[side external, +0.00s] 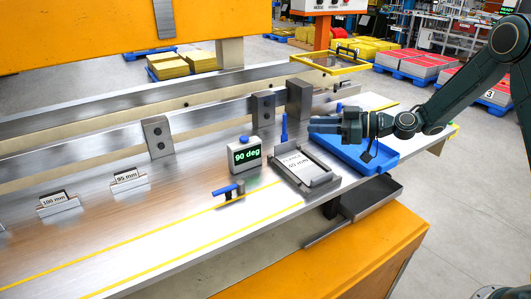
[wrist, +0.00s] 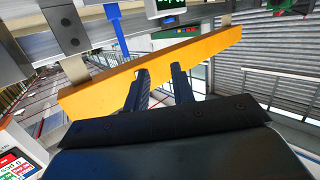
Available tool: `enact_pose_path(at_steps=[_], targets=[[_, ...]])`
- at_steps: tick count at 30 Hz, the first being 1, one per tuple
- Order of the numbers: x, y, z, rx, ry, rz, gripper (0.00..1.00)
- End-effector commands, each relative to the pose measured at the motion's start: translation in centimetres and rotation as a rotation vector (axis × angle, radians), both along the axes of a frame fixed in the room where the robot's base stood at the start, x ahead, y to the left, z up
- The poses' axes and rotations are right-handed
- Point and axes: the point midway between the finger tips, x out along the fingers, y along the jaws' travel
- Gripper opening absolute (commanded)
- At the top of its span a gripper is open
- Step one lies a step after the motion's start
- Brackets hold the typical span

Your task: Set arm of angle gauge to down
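The angle gauge is a small grey box (side external: 246,155) with a blue knob on top and a green display reading "90 deg". A blue lever (side external: 284,128) stands upright to its right, behind the grey plate holder; I take it as the gauge's arm, but its joint to the box is not visible. A blue lever also shows at the top of the wrist view (wrist: 117,28). My gripper (side external: 311,125) is right of the upright lever, fingers pointing left towards it, apparently not touching. In the wrist view the two dark fingers (wrist: 160,71) are apart with nothing between them.
A grey plate holder (side external: 331,181) with a labelled plate lies in front of the lever. A blue tray (side external: 375,163) sits below my gripper. Grey blocks (side external: 300,100) stand behind. A small blue-handled clamp (side external: 229,190) is front left.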

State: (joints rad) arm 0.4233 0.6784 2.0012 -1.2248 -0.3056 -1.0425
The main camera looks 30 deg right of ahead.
Motion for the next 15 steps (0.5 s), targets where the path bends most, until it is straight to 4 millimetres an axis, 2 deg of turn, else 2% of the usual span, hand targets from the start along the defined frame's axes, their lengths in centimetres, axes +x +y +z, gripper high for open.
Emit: enact_pose_path(at_steps=[3, 9, 15], targets=[[1.1, -1.8, -1.4, 0.053, -0.041, -0.048, 0.25], [2.1, -3.9, -2.8, 0.105, -0.092, -0.111, 0.25], [2.3, -4.5, -3.1, 0.119, -0.107, -0.131, 0.25]])
